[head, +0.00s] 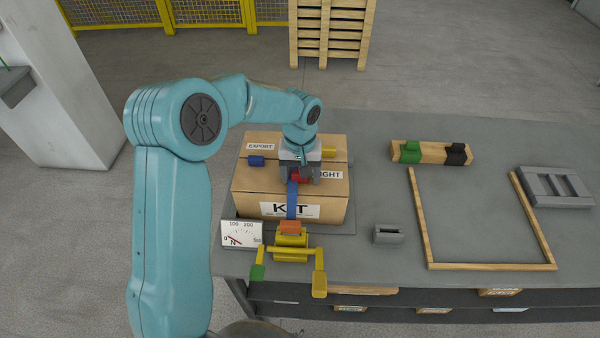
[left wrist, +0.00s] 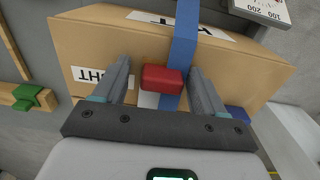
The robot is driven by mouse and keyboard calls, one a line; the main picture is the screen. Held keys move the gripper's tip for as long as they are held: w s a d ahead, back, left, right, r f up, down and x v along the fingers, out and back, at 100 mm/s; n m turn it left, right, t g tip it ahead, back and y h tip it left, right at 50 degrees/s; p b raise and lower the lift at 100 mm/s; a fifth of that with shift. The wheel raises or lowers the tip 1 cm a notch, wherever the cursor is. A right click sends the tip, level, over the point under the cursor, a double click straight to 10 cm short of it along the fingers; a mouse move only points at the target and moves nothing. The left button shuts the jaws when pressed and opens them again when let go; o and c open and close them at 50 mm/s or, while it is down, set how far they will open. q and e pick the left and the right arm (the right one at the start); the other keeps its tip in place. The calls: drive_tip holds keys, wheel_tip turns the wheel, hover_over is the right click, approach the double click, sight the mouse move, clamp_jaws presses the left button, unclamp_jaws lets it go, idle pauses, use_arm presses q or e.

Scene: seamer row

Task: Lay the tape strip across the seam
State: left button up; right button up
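A cardboard box (head: 250,181) marked KIT stands on the bench; its top seam is hard to make out and partly hidden by my gripper. The blue tape strip (head: 292,204) runs from a red tab (head: 302,175) over the box's front edge and down to an orange block (head: 290,227) on the yellow dispenser (head: 291,245). My left gripper (head: 302,173) is over the box top. In the left wrist view its open fingers stand on either side of the red tab (left wrist: 161,79), with small gaps; the strip (left wrist: 183,40) passes beside it. My right gripper is not in view.
A blue piece (head: 256,161) and a yellow piece (head: 328,155) are at the box's left and right. A force gauge (head: 242,234) stands by its front left. A grey block (head: 388,234), wooden frame (head: 487,266) and wooden bar (head: 430,152) lie to the right, with bare bench between.

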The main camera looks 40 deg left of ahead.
use_arm(q)
drive_tip(key=shift+s+r, duration=0.15)
drive_tip(key=shift+r, duration=0.45)
wheel_tip(320, 180, up, 11)
drive_tip(key=shift+r, duration=0.2)
idle(0.4)
